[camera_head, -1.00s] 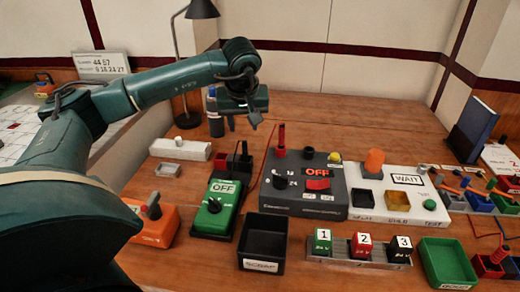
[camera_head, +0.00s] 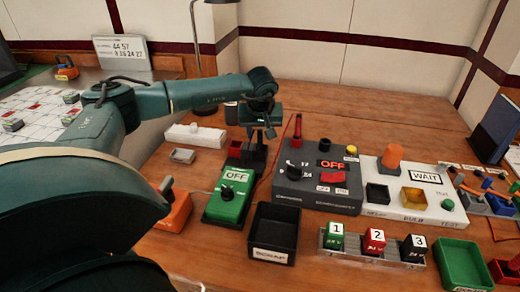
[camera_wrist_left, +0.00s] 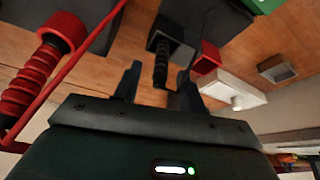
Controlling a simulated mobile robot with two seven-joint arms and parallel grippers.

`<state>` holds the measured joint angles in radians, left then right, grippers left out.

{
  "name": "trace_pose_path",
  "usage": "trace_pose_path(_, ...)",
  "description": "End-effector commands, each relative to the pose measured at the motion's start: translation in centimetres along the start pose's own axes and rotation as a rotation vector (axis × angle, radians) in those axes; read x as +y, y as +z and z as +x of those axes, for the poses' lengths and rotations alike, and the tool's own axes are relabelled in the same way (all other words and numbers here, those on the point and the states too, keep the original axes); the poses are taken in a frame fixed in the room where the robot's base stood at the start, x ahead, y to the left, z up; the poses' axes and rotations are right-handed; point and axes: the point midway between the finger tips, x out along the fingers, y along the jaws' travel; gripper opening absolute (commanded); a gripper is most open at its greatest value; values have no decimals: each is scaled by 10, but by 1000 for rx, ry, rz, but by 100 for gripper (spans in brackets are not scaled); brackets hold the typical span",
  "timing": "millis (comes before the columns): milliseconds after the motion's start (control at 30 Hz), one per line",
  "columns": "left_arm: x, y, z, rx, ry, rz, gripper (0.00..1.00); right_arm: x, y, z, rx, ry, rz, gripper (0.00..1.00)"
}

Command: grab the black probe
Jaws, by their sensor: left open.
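The black probe (camera_wrist_left: 161,62) has a ribbed handle and stands in a black holder (camera_wrist_left: 172,40) in the left wrist view. The black holder also shows in the head view (camera_head: 254,160), under my left gripper (camera_head: 260,132), which hides most of the probe there. In the wrist view my left gripper (camera_wrist_left: 158,76) is open, with one finger on each side of the probe's handle. I cannot tell whether a finger touches it. My right gripper is not in view.
A red probe (camera_head: 297,127) with a cable stands close by, right of the gripper; it also shows in the wrist view (camera_wrist_left: 36,78). A small red holder (camera_head: 235,150) sits beside the black one. A white block (camera_head: 194,135) and green switch box (camera_head: 229,195) are near.

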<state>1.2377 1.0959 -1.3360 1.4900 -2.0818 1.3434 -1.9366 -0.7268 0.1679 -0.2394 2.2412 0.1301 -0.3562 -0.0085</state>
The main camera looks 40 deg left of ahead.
Motion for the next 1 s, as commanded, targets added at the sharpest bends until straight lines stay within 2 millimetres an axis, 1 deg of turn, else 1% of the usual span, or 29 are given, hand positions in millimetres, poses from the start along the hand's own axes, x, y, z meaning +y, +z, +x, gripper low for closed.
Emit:
trace_pose_path(33, 0, 1, 7, -1, -2, 1, 41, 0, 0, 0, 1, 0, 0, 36)
trace_pose_path(100, 1, 1, 11, 0, 0, 1, 41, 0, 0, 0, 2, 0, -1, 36)
trace_pose_path(367, 0, 0, 13, 0, 0, 1, 40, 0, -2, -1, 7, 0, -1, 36)
trace_pose_path(833, 0, 0, 12, 0, 0, 1, 2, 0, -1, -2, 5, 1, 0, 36)
trace_pose_path(867, 0, 0, 12, 0, 0, 1, 0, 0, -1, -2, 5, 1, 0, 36)
trace_pose_path(1000, 0, 0, 12, 0, 0, 1, 0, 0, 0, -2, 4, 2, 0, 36)
